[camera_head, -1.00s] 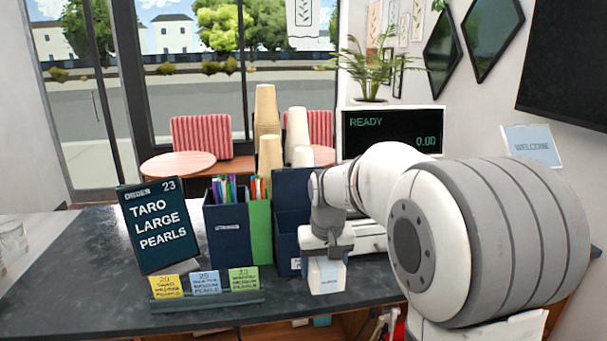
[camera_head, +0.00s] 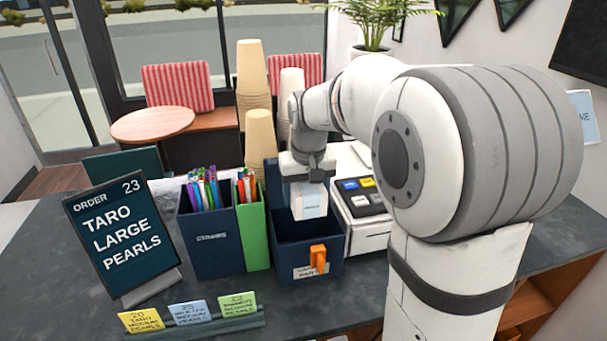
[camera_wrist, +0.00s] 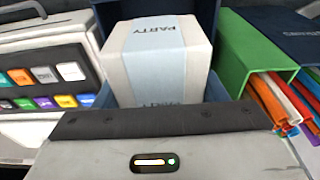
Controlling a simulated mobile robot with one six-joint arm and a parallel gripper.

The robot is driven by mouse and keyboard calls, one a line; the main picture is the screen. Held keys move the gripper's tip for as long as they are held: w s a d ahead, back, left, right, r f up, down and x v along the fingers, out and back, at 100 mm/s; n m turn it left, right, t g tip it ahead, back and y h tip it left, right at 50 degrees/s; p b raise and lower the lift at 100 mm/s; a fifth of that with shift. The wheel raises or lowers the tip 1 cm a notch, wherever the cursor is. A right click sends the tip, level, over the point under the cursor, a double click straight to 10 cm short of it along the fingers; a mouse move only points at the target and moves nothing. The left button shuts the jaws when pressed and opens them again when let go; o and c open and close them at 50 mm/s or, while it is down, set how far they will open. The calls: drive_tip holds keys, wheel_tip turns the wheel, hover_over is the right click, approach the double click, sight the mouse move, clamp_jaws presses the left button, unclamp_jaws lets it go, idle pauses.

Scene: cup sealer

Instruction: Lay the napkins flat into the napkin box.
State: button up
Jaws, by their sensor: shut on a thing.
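A white napkin pack with a pale blue band (camera_head: 309,203) is in my gripper (camera_head: 308,182), which points down. In the wrist view the pack (camera_wrist: 158,60) fills the middle and its band reads "PARTY". The fingertips are hidden there. The dark blue napkin box (camera_head: 308,259) stands on the counter, with a label and an orange clip on its front. The pack is over the box opening, with its lower end near or just inside the rim; I cannot tell how deep. The pack looks upright. In the wrist view, parts of the box (camera_wrist: 216,90) show around the pack.
A green holder (camera_head: 254,238) and a blue holder (camera_head: 216,242) with straws stand left of the box. A cash register (camera_head: 362,208) stands close on its right. Cup stacks (camera_head: 252,80) are behind. An order sign (camera_head: 122,237) and card rack (camera_head: 200,325) stand left front.

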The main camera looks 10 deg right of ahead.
drive_tip(key=shift+w+f, duration=0.25)
drive_tip(key=shift+w, duration=0.2)
drive_tip(key=shift+s+f+b, duration=0.15)
drive_tip(key=shift+f+b, duration=0.35)
drive_tip(key=shift+b, duration=0.1)
drive_tip(key=shift+f+b, duration=5.6)
drive_tip(key=shift+f, duration=2.15)
drive_tip(key=o, duration=1.1)
drive_tip(key=shift+o, duration=0.4)
drive_tip(key=shift+o, duration=0.7)
